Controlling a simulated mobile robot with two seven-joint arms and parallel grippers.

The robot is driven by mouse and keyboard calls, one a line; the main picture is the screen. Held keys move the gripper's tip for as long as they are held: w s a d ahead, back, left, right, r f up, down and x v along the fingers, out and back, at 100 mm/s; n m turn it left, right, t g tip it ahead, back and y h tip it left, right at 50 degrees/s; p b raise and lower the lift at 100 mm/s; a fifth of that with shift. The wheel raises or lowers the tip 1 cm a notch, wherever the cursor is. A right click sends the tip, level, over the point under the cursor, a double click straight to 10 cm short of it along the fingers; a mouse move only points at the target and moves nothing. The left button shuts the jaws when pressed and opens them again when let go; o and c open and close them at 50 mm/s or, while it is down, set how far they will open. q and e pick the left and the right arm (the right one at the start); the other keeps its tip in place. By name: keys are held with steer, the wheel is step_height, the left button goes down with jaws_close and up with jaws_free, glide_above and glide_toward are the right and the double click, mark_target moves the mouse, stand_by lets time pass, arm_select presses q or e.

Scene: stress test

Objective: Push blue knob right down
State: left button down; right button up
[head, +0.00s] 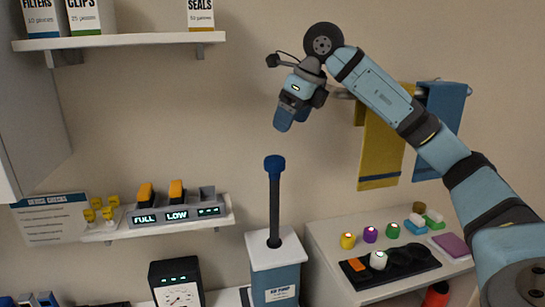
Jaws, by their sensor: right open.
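The blue knob (274,163) sits on top of a dark upright rod (274,210). The rod stands tall out of a white and blue pump box (275,272), so the knob is well above the lid. My right gripper (289,118) hangs in the air above the knob and slightly to its right, fingers pointing down. It is apart from the knob, with wall showing between them. It is open, and nothing shows in it. My left gripper is not in view.
A white counter (325,232) at the right holds a black tray (412,267) and several small coloured pieces. A shelf with displays (176,215) is left of the rod. A black gauge (176,283) stands lower left. Yellow (381,150) and blue towels (440,125) hang behind my right arm.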

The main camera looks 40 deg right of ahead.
mark_target(274, 158)
steer(key=p+x, duration=0.1)
steer(key=x, duration=1)
steer(key=shift+w+f+p, duration=0.2)
steer(key=shift+f+p, duration=0.05)
steer(key=shift+p, duration=0.1)
steer(key=shift+c, duration=0.4)
steer(key=c, duration=1.2)
step_height(274, 158, down, 19)
steer(key=b, duration=1.4)
steer(key=shift+r, duration=0.2)
steer(key=shift+f+b, duration=0.3)
steer(key=shift+f, duration=0.05)
steer(key=shift+s+f, duration=0.1)
steer(key=shift+f, duration=0.25)
steer(key=shift+a+f, duration=0.1)
